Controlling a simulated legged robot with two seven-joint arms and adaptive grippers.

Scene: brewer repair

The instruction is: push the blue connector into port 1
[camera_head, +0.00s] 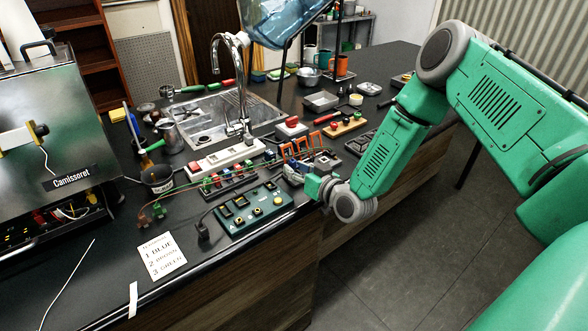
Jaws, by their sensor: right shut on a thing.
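My right gripper (298,176) is low over the front edge of the counter, at the right end of the dark green box. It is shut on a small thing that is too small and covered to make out. The blue connector cannot be clearly told apart. The brewer (60,120), marked Camissoret, stands at the left with its lower front open, showing wires and yellow-and-black parts (17,236). A white card (160,256) lists 1 blue, 2 brown, 3 green. Port 1 cannot be told from here. My left gripper is not in view.
The sink (212,122) is farther back.

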